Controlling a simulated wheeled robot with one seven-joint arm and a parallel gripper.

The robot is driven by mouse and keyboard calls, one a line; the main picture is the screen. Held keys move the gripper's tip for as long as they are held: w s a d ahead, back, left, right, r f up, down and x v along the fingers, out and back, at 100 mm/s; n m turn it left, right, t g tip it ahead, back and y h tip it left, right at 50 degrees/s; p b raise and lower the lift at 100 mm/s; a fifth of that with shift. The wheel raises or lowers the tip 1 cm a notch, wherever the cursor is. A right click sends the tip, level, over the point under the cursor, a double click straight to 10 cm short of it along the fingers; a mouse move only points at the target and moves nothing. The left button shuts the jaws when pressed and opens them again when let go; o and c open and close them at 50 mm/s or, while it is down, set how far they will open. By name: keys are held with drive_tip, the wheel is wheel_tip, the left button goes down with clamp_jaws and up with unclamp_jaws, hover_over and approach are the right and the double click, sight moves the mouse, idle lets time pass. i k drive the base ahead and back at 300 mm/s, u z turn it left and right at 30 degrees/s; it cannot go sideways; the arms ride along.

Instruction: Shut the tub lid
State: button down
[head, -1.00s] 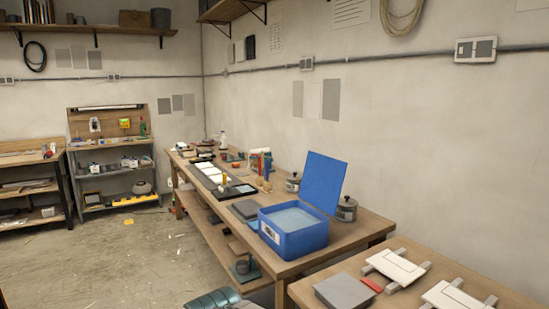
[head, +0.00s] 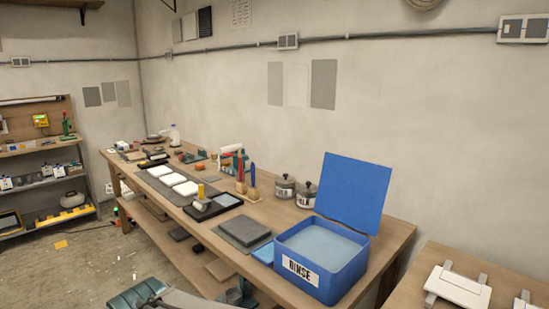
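The blue tub (head: 320,272) stands on the near end of the long wooden workbench in the head view. A white label on its front reads "RINSE". Its blue lid (head: 352,194) stands up from the back edge, tilted slightly back, so the tub is open. Pale bluish liquid or a flat pale surface shows inside. My gripper is not in view. A grey and dark green part at the bottom edge, left of the bench, may be mine.
Left of the tub are a dark slab stack (head: 245,231) and trays with white tiles (head: 172,179). Lidded pots (head: 285,188) stand behind the tub, close to the lid. A second table (head: 462,283) is at right. Floor at left is mostly clear.

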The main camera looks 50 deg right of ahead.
sight(352, 192)
drive_tip(key=i, duration=0.85)
drive_tip(key=z, duration=3.15)
